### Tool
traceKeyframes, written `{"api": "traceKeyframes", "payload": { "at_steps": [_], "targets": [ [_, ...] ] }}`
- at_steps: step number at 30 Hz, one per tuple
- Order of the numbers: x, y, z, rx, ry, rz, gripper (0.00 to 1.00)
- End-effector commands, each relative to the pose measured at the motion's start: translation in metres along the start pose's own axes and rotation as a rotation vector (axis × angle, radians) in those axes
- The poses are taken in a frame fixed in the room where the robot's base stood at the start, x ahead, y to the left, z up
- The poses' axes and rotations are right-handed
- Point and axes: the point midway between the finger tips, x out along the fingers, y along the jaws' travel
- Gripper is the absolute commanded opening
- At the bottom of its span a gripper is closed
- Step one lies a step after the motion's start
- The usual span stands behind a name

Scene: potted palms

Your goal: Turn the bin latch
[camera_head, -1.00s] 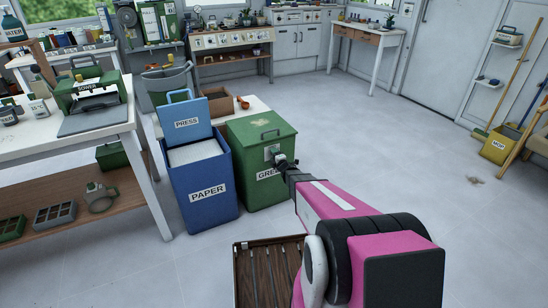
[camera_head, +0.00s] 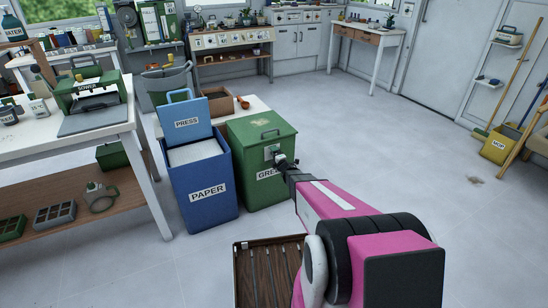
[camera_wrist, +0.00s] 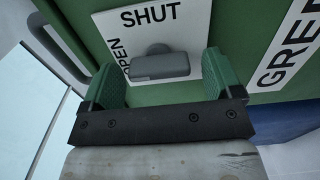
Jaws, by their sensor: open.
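The green bin (camera_head: 258,190) stands right of the blue paper bin, its lid down. On its front, in the wrist view, a white plate (camera_wrist: 185,22) reads SHUT along the top and OPEN up the left side. The grey latch (camera_wrist: 160,66) is a short bar on this plate, lying roughly crosswise in that view below SHUT, its left end near OPEN. My gripper (camera_wrist: 160,76) is open, one green finger on each side of the latch. I cannot tell whether either finger touches it. In the head view my gripper (camera_head: 283,161) is at the bin's front and partly covers the label and latch.
The blue paper bin (camera_head: 205,190) with its raised lid (camera_head: 187,128) stands close on the left. A white bench (camera_head: 100,120) is further left. A slatted wooden surface (camera_head: 265,270) lies below my arm.

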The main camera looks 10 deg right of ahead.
Motion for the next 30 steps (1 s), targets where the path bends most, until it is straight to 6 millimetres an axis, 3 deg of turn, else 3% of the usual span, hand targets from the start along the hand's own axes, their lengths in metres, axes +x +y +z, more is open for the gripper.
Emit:
{"api": "traceKeyframes", "payload": {
  "at_steps": [8,19,24,30],
  "targets": [
    [-0.030,0.001,-0.001,0.001,-0.001,-0.002,0.85],
    [-0.096,0.001,-0.001,0.000,0.000,-0.001,0.85],
    [-0.107,0.000,0.000,-0.001,0.000,-0.001,0.85],
    [-0.107,0.000,0.000,-0.001,0.000,0.000,0.85]
  ]
}}
